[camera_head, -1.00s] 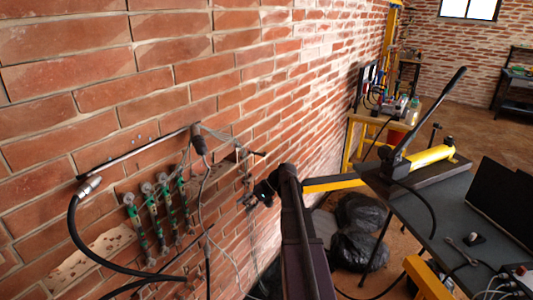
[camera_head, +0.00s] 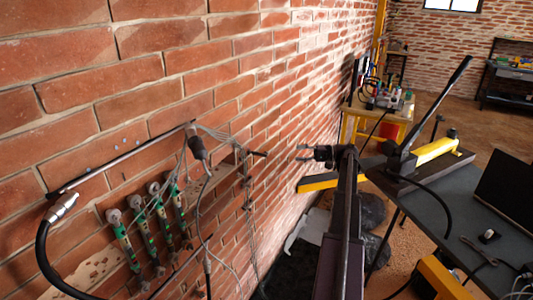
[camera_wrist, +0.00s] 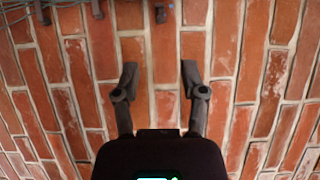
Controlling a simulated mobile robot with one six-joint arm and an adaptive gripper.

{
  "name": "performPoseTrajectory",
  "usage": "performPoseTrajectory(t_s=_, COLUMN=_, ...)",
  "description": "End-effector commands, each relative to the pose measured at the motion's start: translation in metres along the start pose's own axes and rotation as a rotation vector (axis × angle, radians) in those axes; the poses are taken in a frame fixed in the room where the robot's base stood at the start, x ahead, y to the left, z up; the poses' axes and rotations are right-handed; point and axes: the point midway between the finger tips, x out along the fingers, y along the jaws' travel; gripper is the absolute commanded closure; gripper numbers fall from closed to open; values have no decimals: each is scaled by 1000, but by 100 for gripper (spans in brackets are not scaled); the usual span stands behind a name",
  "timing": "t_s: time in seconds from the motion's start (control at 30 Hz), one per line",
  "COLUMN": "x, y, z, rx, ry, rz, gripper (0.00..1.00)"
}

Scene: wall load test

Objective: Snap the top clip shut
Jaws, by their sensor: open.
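My gripper (camera_head: 303,153) is open and empty in the head view, close to the brick wall and to the right of the wall-mounted hardware. In the wrist view its two fingers (camera_wrist: 160,72) are spread apart with only bare brick between the tips. A small dark clip-like piece (camera_head: 257,153) sticks out from a narrow upright metal part (camera_head: 246,178) on the wall, left of my gripper and apart from it. I cannot tell for sure whether this is the top clip, or whether it is open. A small dark piece (camera_wrist: 160,12) also shows at the top edge of the wrist view.
A dark bar (camera_head: 118,162), several green cylinders (camera_head: 123,238), a hose (camera_head: 42,250) and hanging cables occupy the wall at left. A table (camera_head: 425,208) with a yellow hand pump (camera_head: 435,151) stands at right. Black bags (camera_head: 372,212) lie on the floor.

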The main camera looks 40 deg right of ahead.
Motion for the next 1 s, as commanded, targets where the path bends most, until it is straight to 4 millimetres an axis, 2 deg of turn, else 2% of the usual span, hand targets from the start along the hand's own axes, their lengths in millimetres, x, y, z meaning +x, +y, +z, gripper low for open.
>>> performPoseTrajectory(t_s=0.3, x=-12, y=0, z=0, rx=-1, ry=14, rz=-2, gripper=45)
performPoseTrajectory(t_s=0.53, x=-8, y=0, z=0, rx=0, ry=17, rz=-1, gripper=45)
performPoseTrajectory(t_s=0.77, x=13, y=0, z=0, rx=0, ry=16, rz=-1, gripper=45)
performPoseTrajectory(t_s=1.0, x=47, y=0, z=0, rx=0, ry=16, rz=-1, gripper=45)
